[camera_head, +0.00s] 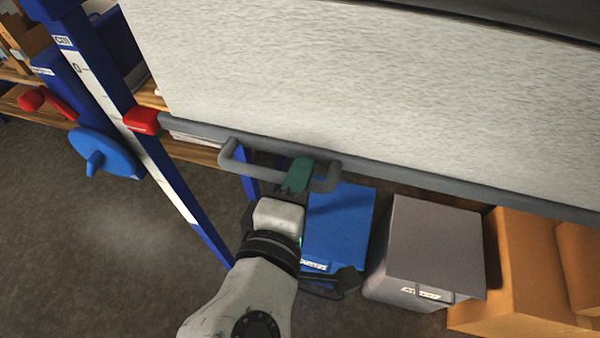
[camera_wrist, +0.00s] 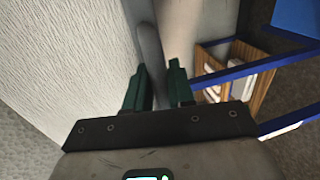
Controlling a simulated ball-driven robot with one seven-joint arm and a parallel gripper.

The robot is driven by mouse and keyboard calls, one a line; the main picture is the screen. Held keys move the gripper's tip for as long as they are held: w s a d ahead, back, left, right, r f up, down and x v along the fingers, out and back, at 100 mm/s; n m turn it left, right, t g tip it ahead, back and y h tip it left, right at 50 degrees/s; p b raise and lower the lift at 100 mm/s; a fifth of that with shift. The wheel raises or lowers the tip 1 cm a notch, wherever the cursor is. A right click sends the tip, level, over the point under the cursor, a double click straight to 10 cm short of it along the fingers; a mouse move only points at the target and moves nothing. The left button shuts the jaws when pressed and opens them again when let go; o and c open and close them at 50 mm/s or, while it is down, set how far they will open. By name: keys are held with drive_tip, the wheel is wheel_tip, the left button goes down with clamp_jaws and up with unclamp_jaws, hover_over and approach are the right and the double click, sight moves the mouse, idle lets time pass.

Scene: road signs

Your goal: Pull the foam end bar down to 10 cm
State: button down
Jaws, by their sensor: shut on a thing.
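The foam end bar (camera_head: 430,182) is a long grey bar along the lower edge of a pale textured foam sheet (camera_head: 360,85). A grey handle (camera_head: 232,158) sticks out from the bar. My gripper (camera_head: 298,175) is shut on this handle near its right end, and the green fingers hide part of it. In the wrist view my fingers (camera_wrist: 160,88) stand on both sides of a grey rod. A red pointer (camera_head: 142,120) at the bar's left end lies over the white scale (camera_head: 110,112) on a blue post, below a 0 mark. Other scale marks are not readable.
A blue wheel with a knob (camera_head: 100,153) and a red lever (camera_head: 45,101) sit left of the post. Below the bar stand a blue box (camera_head: 340,225), a grey bin (camera_head: 435,245) and orange-brown boxes (camera_head: 530,270). The floor at lower left is clear.

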drive_tip(key=c, duration=1.1)
unclamp_jaws()
drive_tip(key=b+v, duration=0.1)
drive_tip(key=v, duration=1)
